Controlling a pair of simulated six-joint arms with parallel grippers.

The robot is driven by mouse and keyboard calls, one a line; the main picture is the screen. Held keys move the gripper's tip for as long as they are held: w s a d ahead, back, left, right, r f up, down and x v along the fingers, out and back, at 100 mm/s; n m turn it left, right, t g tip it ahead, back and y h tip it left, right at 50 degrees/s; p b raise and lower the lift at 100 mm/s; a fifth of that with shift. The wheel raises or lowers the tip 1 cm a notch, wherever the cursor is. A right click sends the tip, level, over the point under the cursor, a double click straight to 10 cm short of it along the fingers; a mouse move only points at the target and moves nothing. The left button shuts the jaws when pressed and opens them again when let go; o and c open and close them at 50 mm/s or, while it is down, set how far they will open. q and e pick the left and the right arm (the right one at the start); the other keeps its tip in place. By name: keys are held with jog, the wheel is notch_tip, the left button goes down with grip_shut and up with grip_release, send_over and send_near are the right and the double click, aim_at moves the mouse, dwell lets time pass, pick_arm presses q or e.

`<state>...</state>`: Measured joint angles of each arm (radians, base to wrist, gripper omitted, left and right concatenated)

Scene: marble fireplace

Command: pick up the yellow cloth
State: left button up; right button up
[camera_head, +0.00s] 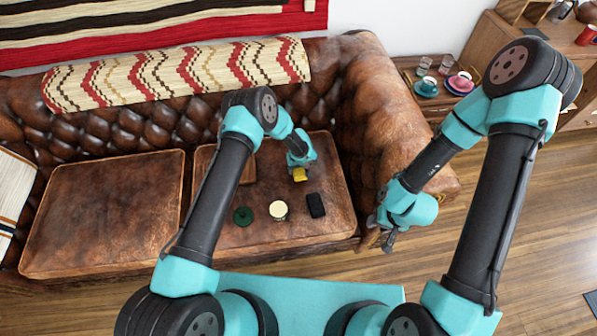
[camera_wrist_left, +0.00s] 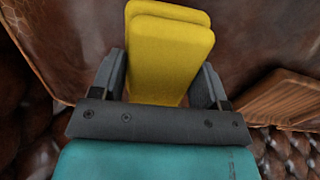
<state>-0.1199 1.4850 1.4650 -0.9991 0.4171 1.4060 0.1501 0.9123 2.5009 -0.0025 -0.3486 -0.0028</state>
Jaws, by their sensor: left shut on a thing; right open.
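The yellow cloth (camera_head: 299,174) is at my left gripper, over the right seat cushion of the brown leather sofa in the head view. In the left wrist view the cloth (camera_wrist_left: 168,50) looks like a thick folded block, standing up between the two dark fingers. My left gripper (camera_wrist_left: 160,85) is shut on it. In the head view my left gripper (camera_head: 299,165) is small and partly hides the cloth. I cannot tell whether the cloth touches the cushion. My right gripper (camera_head: 390,240) is open and empty, in front of the sofa's right arm over the floor.
On the right cushion (camera_head: 320,225) lie a dark green round thing (camera_head: 243,216), a round thing with a pale top (camera_head: 279,210) and a black block (camera_head: 316,205). A brown wooden board (camera_wrist_left: 285,97) lies beside my left gripper. A side table (camera_head: 412,64) holds cups and glasses.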

pick_arm(q)
notch_tip(320, 180, up, 6)
jog(key=shift+r, duration=0.1)
dwell(0.5)
jog(key=shift+o, duration=1.4)
jog(key=shift+c, duration=0.9)
